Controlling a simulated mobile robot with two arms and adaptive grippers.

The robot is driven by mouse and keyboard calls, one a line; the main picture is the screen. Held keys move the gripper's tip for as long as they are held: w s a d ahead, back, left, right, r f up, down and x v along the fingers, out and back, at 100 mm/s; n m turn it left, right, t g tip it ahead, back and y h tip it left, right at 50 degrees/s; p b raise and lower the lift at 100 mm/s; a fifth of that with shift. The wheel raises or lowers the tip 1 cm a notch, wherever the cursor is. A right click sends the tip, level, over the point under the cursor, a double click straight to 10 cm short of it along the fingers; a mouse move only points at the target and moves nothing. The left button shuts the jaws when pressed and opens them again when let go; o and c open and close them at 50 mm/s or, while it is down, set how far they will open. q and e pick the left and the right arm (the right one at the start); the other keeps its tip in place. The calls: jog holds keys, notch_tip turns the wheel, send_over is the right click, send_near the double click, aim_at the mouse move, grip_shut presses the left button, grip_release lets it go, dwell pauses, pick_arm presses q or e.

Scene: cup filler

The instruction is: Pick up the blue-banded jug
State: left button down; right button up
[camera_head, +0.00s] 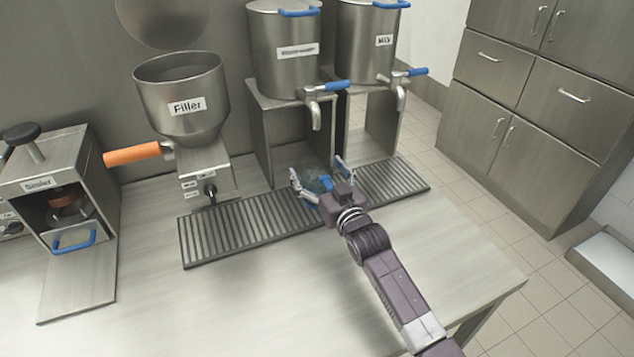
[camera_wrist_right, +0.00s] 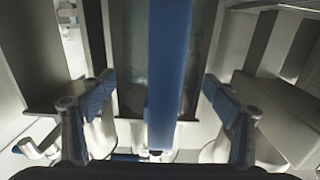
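The blue-banded jug (camera_head: 314,178) is a clear, glassy vessel with blue on it, standing on the drip grate below the dispenser taps. My right arm and gripper hide much of it in the head view. My right gripper (camera_head: 322,174) is open, with one finger on each side of the jug. In the right wrist view the jug's blue upright part (camera_wrist_right: 168,75) fills the middle, in front of its clear wall. The blue-padded fingers of my right gripper (camera_wrist_right: 160,105) stand apart on both sides of it, with visible gaps. My left gripper is not in view.
Two steel dispensers (camera_head: 283,60) with blue-handled taps (camera_head: 314,108) stand on open frames right behind the jug. The filler (camera_head: 180,90) with its orange handle is to the left. The grate (camera_head: 220,232) runs along the counter (camera_head: 260,300), whose front is clear.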

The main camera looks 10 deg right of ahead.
jog(key=c, duration=1.5)
jog(key=shift+r, duration=0.1)
jog(key=shift+c, duration=0.6)
jog(key=shift+r, duration=0.1)
jog(key=shift+r, duration=0.55)
notch_tip(320, 180, up, 2)
jog(key=shift+r+b, duration=0.25)
jog(key=shift+b, duration=0.15)
jog(key=s+d+b, duration=0.1)
jog(key=s, duration=0.7)
jog(key=s+d+b, duration=0.1)
jog(key=s+d, duration=0.1)
jog(key=s, duration=0.7)
jog(key=shift+s+d+f, duration=0.15)
jog(key=shift+s+d, duration=0.1)
jog(key=shift+s, duration=0.05)
